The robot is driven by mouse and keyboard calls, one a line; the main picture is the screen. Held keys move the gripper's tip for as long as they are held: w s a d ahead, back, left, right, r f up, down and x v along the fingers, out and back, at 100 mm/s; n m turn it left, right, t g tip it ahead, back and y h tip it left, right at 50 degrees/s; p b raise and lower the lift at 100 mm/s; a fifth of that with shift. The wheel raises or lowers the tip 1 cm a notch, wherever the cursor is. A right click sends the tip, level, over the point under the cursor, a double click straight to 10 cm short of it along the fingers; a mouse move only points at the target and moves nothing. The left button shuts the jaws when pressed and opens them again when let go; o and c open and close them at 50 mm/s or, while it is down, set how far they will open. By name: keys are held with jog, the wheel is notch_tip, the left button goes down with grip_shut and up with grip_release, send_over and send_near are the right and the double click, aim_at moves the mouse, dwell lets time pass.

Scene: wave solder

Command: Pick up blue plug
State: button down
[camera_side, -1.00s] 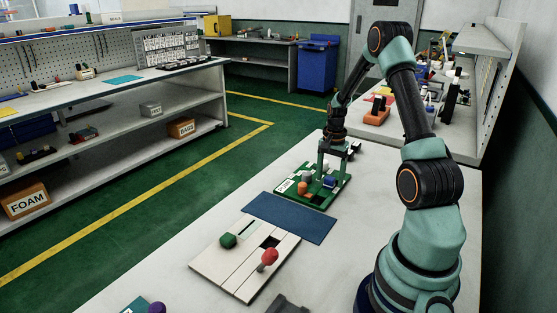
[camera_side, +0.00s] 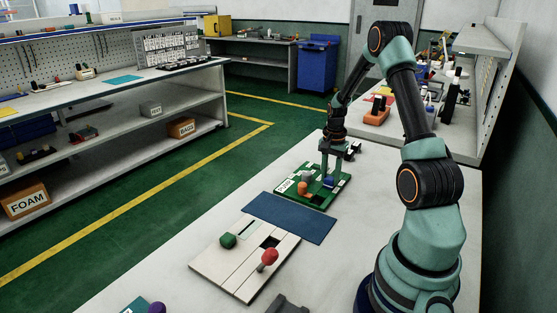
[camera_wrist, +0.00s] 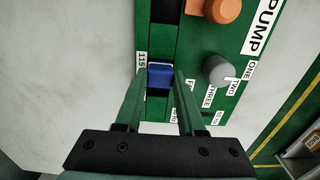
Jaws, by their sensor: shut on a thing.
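The blue plug (camera_wrist: 160,76) sits between my gripper's two fingertips in the wrist view, over a dark slot of the green board. My gripper (camera_side: 330,172) is down at the board and shut on the blue plug. In the side view the blue plug (camera_side: 329,182) shows as a small blue patch at the fingertips. The green board (camera_side: 317,196) lies flat on the table. I cannot tell whether the plug is clear of the board.
An orange knob (camera_wrist: 222,10) and a grey knob (camera_wrist: 216,70) stand on the board to the right of my fingers. A blue mat (camera_side: 290,217) lies in front of the board. A pale panel (camera_side: 225,267) with a green knob (camera_side: 228,240) and a red knob (camera_side: 269,256) lies nearer.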

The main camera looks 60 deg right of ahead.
jog(key=shift+r, duration=0.1)
dwell(0.8)
notch_tip(320, 180, up, 20)
jog(key=shift+f, duration=0.2)
send_over(330, 178)
notch_tip(330, 178, down, 11)
jog(key=shift+r, duration=0.2)
dwell(5.3)
